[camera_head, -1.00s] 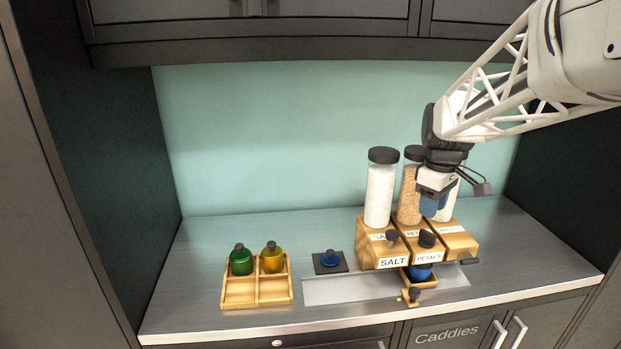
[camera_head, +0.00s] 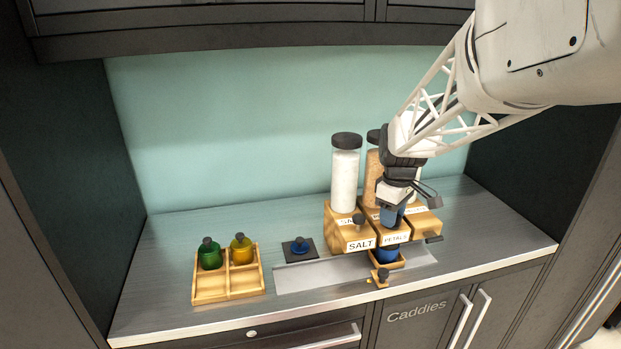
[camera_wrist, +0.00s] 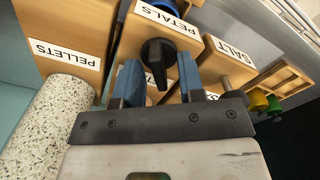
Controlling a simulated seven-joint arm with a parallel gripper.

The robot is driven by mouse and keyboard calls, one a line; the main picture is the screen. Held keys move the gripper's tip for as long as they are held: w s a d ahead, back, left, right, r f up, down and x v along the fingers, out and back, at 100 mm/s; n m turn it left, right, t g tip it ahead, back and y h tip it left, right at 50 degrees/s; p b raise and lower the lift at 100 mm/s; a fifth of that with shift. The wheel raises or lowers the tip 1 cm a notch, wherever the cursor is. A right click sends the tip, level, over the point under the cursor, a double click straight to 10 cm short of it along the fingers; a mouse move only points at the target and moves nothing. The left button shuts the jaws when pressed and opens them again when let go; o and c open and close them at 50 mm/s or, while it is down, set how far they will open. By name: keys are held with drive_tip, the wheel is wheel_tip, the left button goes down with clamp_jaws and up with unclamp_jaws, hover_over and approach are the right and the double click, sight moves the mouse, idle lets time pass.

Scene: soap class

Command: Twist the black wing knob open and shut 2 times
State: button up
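The black wing knob (camera_wrist: 158,54) sits on the wooden PETALS dispenser (camera_wrist: 125,45), which also shows in the head view (camera_head: 396,238). In the wrist view the knob lies between the tips of my gripper's two blue fingers (camera_wrist: 159,75). The fingers are apart, one on each side, and the knob's wing points roughly along them. I cannot tell whether either finger touches it. In the head view my gripper (camera_head: 390,216) is low over the front of the PETALS dispenser and hides this knob. A blue jar (camera_head: 388,254) stands beneath the dispenser.
The SALT dispenser (camera_head: 358,245) with its own knob (camera_head: 359,219) is close on the left. The PELLETS dispenser (camera_wrist: 62,58) is on the other side. A wooden tray (camera_head: 228,299) holds green and yellow jars. A blue-topped item (camera_head: 299,246) sits on a dark square.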

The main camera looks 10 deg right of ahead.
clamp_jaws()
drive_tip(key=shift+m, duration=0.3)
drive_tip(key=m, duration=0.6)
drive_tip(key=shift+w+d+m, duration=0.1)
drive_tip(key=shift+m, duration=0.3)
drive_tip(key=m, duration=0.6)
drive_tip(key=shift+d+m, duration=0.15)
drive_tip(key=shift+m, duration=0.15)
idle(0.3)
